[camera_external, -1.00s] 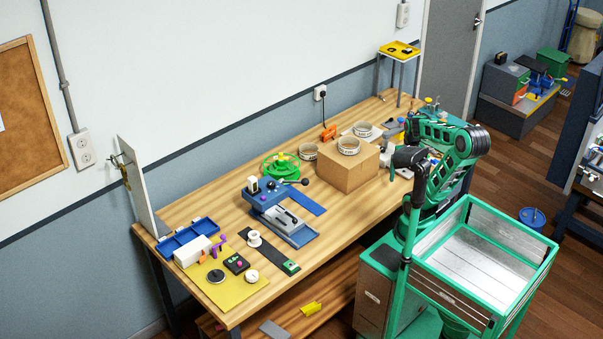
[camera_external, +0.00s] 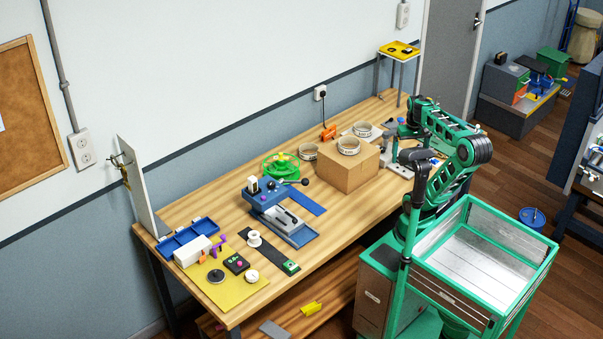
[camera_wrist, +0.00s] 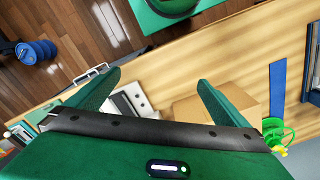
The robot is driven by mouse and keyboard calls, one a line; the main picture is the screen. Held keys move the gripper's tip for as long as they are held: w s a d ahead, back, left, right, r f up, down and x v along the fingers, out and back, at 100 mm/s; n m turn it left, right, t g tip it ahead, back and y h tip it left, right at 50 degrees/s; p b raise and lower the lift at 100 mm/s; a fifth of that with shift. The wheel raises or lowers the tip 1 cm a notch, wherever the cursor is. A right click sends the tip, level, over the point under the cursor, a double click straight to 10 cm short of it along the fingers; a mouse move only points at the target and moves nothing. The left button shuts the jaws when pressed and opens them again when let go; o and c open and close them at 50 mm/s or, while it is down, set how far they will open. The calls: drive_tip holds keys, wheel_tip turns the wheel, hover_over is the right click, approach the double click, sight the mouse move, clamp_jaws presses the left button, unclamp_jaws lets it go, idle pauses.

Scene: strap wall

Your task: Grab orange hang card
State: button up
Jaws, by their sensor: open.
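I cannot make out a clear orange hang card. A small orange object (camera_external: 328,133) stands at the table's back edge below the wall outlet. A small orange piece (camera_external: 202,257) lies by the white block at the near left. A white upright panel (camera_external: 139,185) at the table's left end has a hook with thin brownish items (camera_external: 125,174) hanging from it, too small to identify. My gripper (camera_wrist: 158,78) is open and empty in the wrist view, its green fingers spread above the table. In the external view it is at the table's right part, far from the panel.
A cardboard box (camera_external: 347,172) carrying a tape roll (camera_external: 348,146) stands near my arm. A blue press (camera_external: 283,211), a green reel (camera_external: 281,166) and a blue tray (camera_external: 188,238) occupy the table's middle and left. Free wood lies along the front edge (camera_external: 332,240).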

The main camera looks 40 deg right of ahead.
wheel_tip(320, 180, up, 2)
drive_tip(key=n+t, duration=0.7)
drive_tip(key=t, duration=0.6)
hover_over(330, 131)
drive_tip(key=s, duration=0.3)
drive_tip(key=shift+y, duration=0.4)
drive_tip(key=f, duration=1.9)
drive_tip(key=shift+w+d+f, duration=0.15)
drive_tip(key=shift+w, duration=0.25)
drive_tip(key=shift+r+x, duration=0.2)
drive_tip(key=shift+x, duration=3.55)
drive_tip(key=c, duration=1.1)
